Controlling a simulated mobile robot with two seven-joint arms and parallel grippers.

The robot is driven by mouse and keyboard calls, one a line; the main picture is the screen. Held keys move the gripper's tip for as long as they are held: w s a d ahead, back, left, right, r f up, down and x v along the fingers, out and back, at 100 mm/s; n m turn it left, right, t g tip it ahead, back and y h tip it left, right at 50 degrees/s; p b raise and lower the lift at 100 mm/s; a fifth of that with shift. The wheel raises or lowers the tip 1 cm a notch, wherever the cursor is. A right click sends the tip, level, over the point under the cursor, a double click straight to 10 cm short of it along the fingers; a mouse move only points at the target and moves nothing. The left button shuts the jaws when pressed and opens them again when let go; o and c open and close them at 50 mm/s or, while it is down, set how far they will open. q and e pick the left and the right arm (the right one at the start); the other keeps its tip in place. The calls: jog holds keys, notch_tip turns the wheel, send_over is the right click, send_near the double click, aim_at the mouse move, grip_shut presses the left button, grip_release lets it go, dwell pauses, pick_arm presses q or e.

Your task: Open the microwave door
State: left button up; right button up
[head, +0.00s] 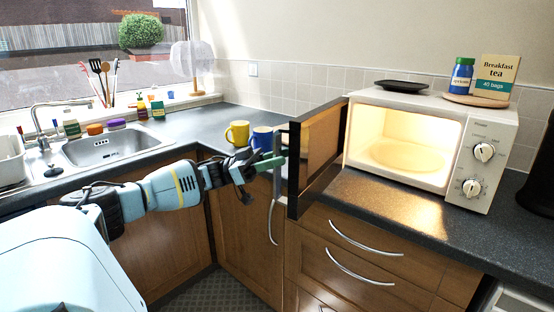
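The white microwave (497,133) stands on the dark worktop at the right. Its door (318,152) is swung wide open to the left, out past the front edge of the worktop. The lit cavity shows a round turntable (408,157) with nothing on it. A grey upright handle (278,180) is on the door's outer face. My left gripper (268,162) is at this handle, left of the door, its green fingertips overlapping the handle in the picture. I cannot tell whether the fingers close on it. My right gripper is not in view.
A yellow mug (237,133) and a blue mug (262,139) stand on the worktop behind my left gripper. A black dish (401,86), a blue jar (461,76) and a tea box (496,75) are on top of the microwave. The sink (112,147) is at the left.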

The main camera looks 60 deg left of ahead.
pick_arm(q)
jog(key=shift+o, duration=0.5)
jog(key=b+v, duration=0.1)
jog(key=v, duration=0.6)
jog(key=shift+s+a+f, duration=0.2)
jog(key=shift+a, duration=0.1)
